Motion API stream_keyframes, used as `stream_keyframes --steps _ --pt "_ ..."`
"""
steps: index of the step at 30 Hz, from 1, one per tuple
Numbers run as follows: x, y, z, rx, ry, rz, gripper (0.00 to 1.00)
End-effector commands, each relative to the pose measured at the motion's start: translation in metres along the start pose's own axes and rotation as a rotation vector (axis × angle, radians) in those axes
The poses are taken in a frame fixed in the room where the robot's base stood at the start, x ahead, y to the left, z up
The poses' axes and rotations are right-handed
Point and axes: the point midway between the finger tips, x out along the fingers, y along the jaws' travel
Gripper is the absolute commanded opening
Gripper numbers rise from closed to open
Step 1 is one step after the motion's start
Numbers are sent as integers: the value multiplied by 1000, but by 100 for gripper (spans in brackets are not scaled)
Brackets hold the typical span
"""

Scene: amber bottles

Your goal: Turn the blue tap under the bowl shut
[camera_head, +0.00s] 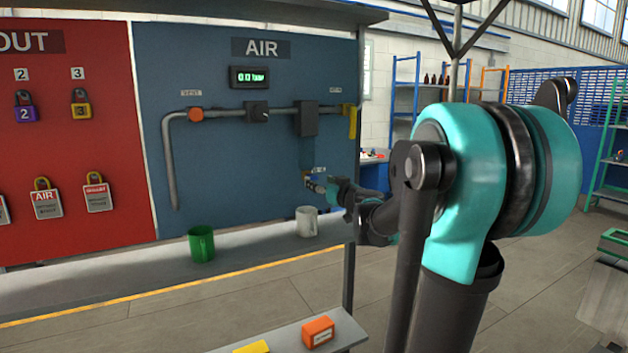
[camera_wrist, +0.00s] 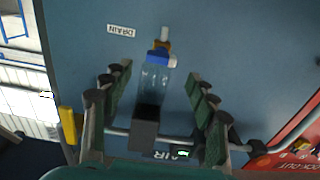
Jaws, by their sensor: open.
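The blue tap (camera_wrist: 154,57) shows in the wrist view on a small brass fitting at the end of the clear bowl (camera_wrist: 155,80), close to the upside-down DRAIN label. The bowl hangs from a dark block on the blue AIR panel; it also shows in the head view (camera_head: 307,153). My gripper (camera_wrist: 158,70) is open and empty, with one green-padded finger on each side of the bowl and tap, visibly apart from both in this view. In the head view my gripper (camera_head: 326,187) is at the panel just below the bowl and partly hides the tap. The handle's exact angle is unclear.
A grey pipe (camera_head: 171,165) with an orange knob (camera_head: 196,114) runs along the panel. A yellow handle (camera_head: 350,121) is at its right end. A green mug (camera_head: 201,243) and a white mug (camera_head: 306,221) stand on the ledge below. A post (camera_head: 349,275) stands near my arm.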

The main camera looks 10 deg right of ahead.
Motion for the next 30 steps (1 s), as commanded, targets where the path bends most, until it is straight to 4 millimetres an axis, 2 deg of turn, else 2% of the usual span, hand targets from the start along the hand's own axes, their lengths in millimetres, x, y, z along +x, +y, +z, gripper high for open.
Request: stream_keyframes --steps 3,9,15,22,30 --pt "20 0 0 0 0 -2 59" --pt "43 0 0 0 0 -1 59" --pt "51 0 0 0 0 0 59" --pt "51 0 0 0 0 0 59" --pt "51 0 0 0 0 0 26"
